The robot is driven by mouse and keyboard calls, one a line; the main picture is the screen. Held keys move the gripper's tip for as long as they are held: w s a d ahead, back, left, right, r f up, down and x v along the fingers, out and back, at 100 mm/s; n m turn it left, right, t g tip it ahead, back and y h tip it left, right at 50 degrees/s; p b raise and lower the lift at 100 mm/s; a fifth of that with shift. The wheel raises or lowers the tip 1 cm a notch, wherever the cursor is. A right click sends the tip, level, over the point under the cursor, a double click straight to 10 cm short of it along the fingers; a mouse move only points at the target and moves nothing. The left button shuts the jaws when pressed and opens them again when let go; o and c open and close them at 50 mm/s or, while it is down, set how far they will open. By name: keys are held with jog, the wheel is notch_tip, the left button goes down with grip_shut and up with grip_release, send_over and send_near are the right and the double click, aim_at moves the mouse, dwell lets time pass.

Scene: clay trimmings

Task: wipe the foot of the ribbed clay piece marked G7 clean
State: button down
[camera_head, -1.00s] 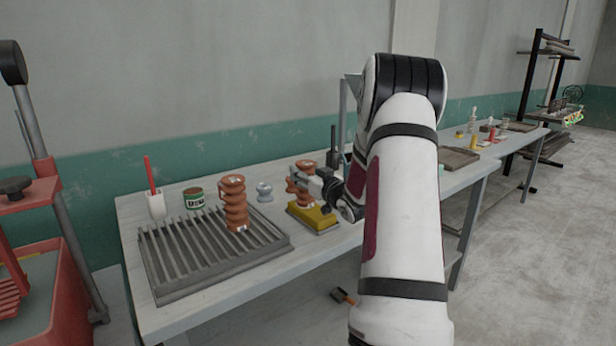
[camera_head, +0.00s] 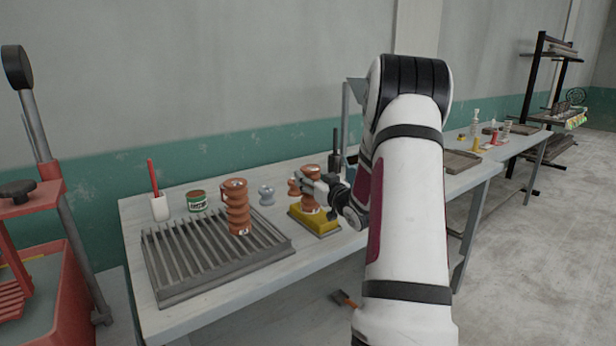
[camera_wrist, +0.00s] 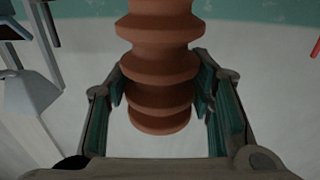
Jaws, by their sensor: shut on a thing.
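A ribbed reddish-brown clay piece (camera_head: 313,172) is upright in my gripper (camera_head: 307,187), over a yellow sponge-like block (camera_head: 325,224) on a dark base. Its lower end is at the block's top; I cannot tell if they touch. In the wrist view my gripper (camera_wrist: 160,92) has its teal-padded fingers on either side of the ribbed piece (camera_wrist: 158,60), and its rounded lower end shows between them. A second ribbed clay piece (camera_head: 237,208) stands on the slatted rack. No G7 mark is readable on either piece. My fingers hide part of the held one.
The slatted grey rack (camera_head: 170,290) fills the table's left part. A white cup with a red stick (camera_head: 160,207), a green tin (camera_head: 196,201) and a grey-blue knob-shaped thing (camera_head: 266,195) stand behind it. Bare tabletop lies in front of the block. A brush-like thing (camera_head: 343,298) lies below.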

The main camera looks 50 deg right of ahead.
jog(key=shift+d+p+v, duration=0.15)
jog(key=shift+p+v, duration=0.25)
jog(key=shift+v, duration=0.9)
jog(key=shift+d+p+v, duration=0.2)
jog(key=shift+p+v, duration=0.2)
jog(key=shift+v, duration=0.9)
jog(key=shift+f, duration=0.1)
jog(key=a+b+x, duration=0.1)
jog(key=b+x, duration=0.1)
jog(key=x, duration=0.6)
jog(key=shift+w, duration=0.15)
jog(key=shift+r+p, duration=2.15)
jog(key=shift+r, duration=1.55)
